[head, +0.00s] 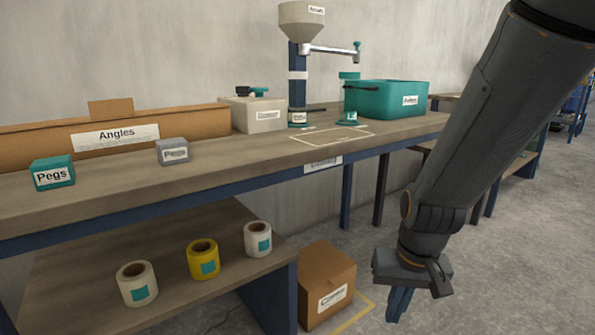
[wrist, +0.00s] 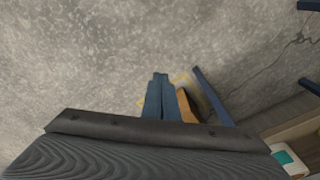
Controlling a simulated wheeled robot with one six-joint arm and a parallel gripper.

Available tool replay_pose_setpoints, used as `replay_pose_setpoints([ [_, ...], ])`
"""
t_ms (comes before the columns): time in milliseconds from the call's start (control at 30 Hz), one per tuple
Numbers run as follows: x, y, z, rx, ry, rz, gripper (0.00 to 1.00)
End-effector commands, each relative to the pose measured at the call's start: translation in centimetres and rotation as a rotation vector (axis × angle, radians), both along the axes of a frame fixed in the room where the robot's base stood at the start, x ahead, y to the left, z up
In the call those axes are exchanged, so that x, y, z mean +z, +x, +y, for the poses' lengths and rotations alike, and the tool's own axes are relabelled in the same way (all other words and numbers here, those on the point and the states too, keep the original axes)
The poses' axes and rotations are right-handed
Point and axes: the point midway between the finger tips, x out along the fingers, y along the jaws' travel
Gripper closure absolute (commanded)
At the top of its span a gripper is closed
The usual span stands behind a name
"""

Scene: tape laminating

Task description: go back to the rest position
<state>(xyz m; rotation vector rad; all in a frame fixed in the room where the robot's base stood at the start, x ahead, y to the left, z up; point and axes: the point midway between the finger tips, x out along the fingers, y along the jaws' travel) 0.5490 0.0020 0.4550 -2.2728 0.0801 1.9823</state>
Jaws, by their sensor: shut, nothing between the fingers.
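My gripper (head: 399,304) hangs from my arm at the right of the head view, fingers pointing down over the concrete floor. In the wrist view my gripper (wrist: 160,77) shows its two blue fingers side by side, shut with nothing between them. It is in the open to the right of the cardboard box (head: 328,285) and apart from the workbench (head: 230,165).
A teal Pegs box (head: 53,174), a grey box (head: 173,151), a teal bin (head: 386,98) and a hopper stand (head: 298,75) are on the workbench. Tape rolls, including a yellow one (head: 203,260), stand on the lower shelf (head: 85,285).

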Motion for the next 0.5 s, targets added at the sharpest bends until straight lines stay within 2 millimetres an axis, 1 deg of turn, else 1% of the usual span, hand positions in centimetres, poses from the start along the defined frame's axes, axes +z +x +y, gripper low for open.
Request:
replay_pose_setpoints([
  [33,0.6,-0.2,0.0,0.033,-0.017,-0.028,1.00],
  [200,2.1,-0.8,-0.1,0.134,-0.070,-0.105,1.00],
  [300,3.1,-1.4,2.4,0.178,-0.055,-0.090,1.00],
  [367,3.7,-1.9,3.7,0.204,-0.048,-0.084,1.00],
  [500,5.2,-3.4,6.9,0.276,-0.031,-0.067,1.00],
])
